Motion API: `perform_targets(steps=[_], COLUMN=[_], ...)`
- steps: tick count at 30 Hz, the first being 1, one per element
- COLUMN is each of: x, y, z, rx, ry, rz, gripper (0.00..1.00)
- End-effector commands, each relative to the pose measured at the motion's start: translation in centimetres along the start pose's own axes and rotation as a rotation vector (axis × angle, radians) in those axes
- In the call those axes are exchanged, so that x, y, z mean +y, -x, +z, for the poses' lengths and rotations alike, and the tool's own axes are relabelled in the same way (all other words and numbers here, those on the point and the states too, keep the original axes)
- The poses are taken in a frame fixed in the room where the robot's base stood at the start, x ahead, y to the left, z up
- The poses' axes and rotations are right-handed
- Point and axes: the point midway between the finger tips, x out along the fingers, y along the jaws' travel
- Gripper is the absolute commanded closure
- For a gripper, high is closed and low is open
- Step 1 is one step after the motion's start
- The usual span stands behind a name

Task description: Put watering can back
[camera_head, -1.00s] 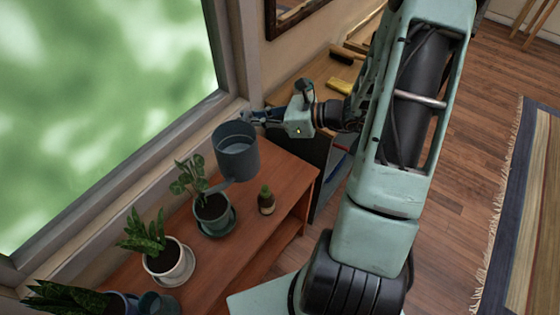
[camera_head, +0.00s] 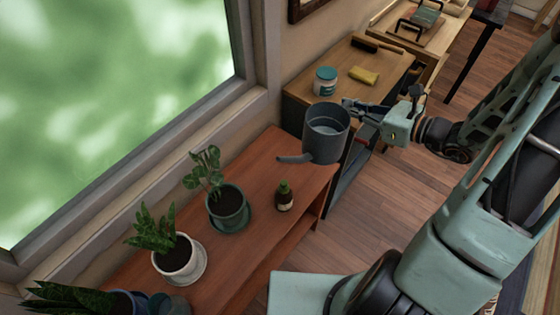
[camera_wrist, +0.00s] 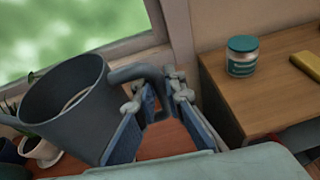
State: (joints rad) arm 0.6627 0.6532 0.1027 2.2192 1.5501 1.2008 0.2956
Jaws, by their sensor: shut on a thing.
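The grey-blue watering can (camera_head: 327,135) is held up above the right end of the reddish wooden plant bench (camera_head: 262,178). Its spout points left and its open top faces up. My gripper (camera_head: 355,112) is at the can's right side. In the wrist view the can (camera_wrist: 66,108) fills the left side, and my gripper's fingers (camera_wrist: 165,112) are closed around its curved handle (camera_wrist: 140,74). Whether the can's bottom touches the bench is hard to tell, but it looks raised.
A lighter wooden table (camera_head: 383,88) behind holds a jar (camera_head: 325,81) and a yellow block (camera_head: 363,75). The window is left.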

Motion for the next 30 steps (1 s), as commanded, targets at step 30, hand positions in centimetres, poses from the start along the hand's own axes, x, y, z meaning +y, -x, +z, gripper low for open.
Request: perform_targets(steps=[30], x=[-0.8], y=[-6.2], z=[-10.1], rx=[-0.008], ry=[-0.064], rz=[-0.229], gripper=[1.00])
